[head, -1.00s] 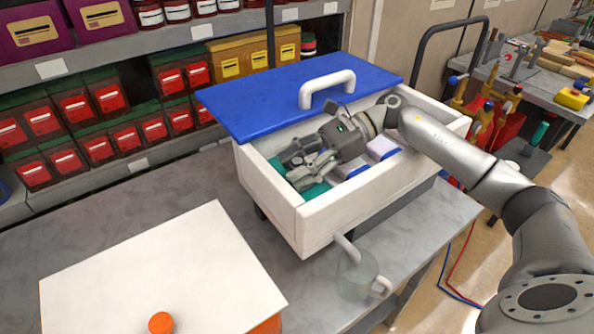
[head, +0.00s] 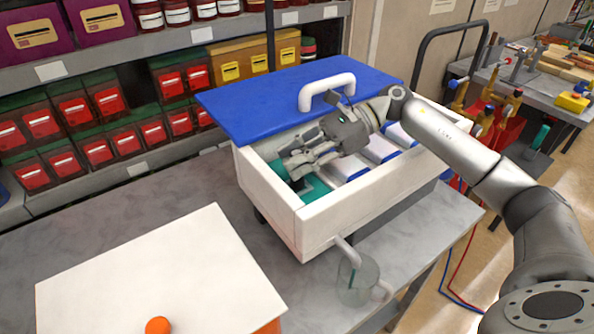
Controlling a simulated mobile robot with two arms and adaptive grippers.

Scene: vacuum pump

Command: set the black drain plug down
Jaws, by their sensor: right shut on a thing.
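My right gripper (head: 299,160) reaches from the right into the open part of a white box-shaped housing (head: 375,195) with a blue lid. Its fingers point left and down, over a teal surface (head: 311,187) inside the housing. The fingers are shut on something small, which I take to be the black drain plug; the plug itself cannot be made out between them. I cannot tell whether it touches anything below. My left gripper is not in view.
The blue lid (head: 260,98) with a white handle (head: 327,90) covers the back of the housing. White and blue blocks (head: 378,150) sit inside it. A clear jar (head: 357,278) stands below its spout. A white-topped box with an orange knob (head: 158,325) stands front left.

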